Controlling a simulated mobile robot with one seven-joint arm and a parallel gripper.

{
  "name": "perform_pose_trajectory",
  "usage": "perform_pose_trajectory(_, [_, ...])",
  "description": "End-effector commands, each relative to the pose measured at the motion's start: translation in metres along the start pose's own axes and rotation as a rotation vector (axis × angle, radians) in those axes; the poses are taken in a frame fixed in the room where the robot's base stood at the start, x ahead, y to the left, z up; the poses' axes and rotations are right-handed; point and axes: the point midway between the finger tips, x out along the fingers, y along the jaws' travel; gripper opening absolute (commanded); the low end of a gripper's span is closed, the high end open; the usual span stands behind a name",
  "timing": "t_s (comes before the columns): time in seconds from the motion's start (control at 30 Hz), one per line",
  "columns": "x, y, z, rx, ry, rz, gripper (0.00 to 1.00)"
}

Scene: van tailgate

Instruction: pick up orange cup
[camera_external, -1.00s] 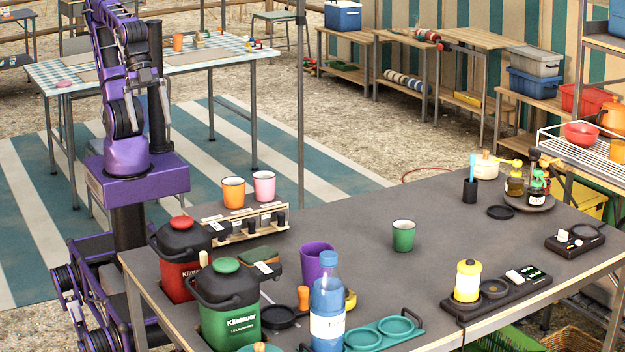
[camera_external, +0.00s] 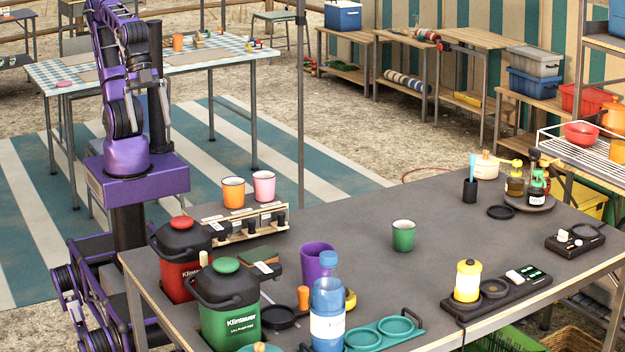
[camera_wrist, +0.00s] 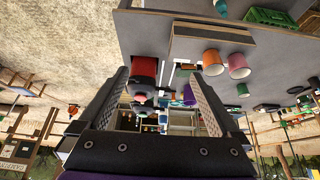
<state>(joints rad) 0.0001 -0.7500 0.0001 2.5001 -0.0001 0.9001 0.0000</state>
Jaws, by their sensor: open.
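An orange cup (camera_external: 233,193) stands upright at the back left of the near dark table, beside a pink cup (camera_external: 264,186). In the wrist view, which looks upside down, the orange cup (camera_wrist: 212,63) shows just right of the right finger's tip, with the pink cup (camera_wrist: 238,66) next to it. My gripper (camera_wrist: 157,75) is open, with nothing held between its fingers. It is apart from the cup. In the external view my purple arm is folded at the left, behind the table, and the fingers are hard to make out.
Both cups stand by a low wooden-fronted unit (camera_external: 245,226). A red-lidded jug (camera_external: 180,262), a green-lidded jug (camera_external: 228,318), a purple cup (camera_external: 314,262) and a blue bottle (camera_external: 327,312) crowd the front left. A green cup (camera_external: 403,236) stands mid-table. Another orange item (camera_external: 178,42) is on the far checked table.

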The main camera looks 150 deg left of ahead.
Motion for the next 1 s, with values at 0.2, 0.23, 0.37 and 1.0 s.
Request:
perform_pose_trajectory(0.2, [0.0,0.0,0.0,0.0,0.0,0.0,0.81])
perform_pose_trajectory(0.23, [0.0,0.0,0.0,0.0,0.0,0.0,0.76])
perform_pose_trajectory(0.37, [0.0,0.0,0.0,0.0,0.0,0.0,0.76])
perform_pose_trajectory(1.0, [0.01,0.033,-0.141,0.57,0.237,-0.246,0.76])
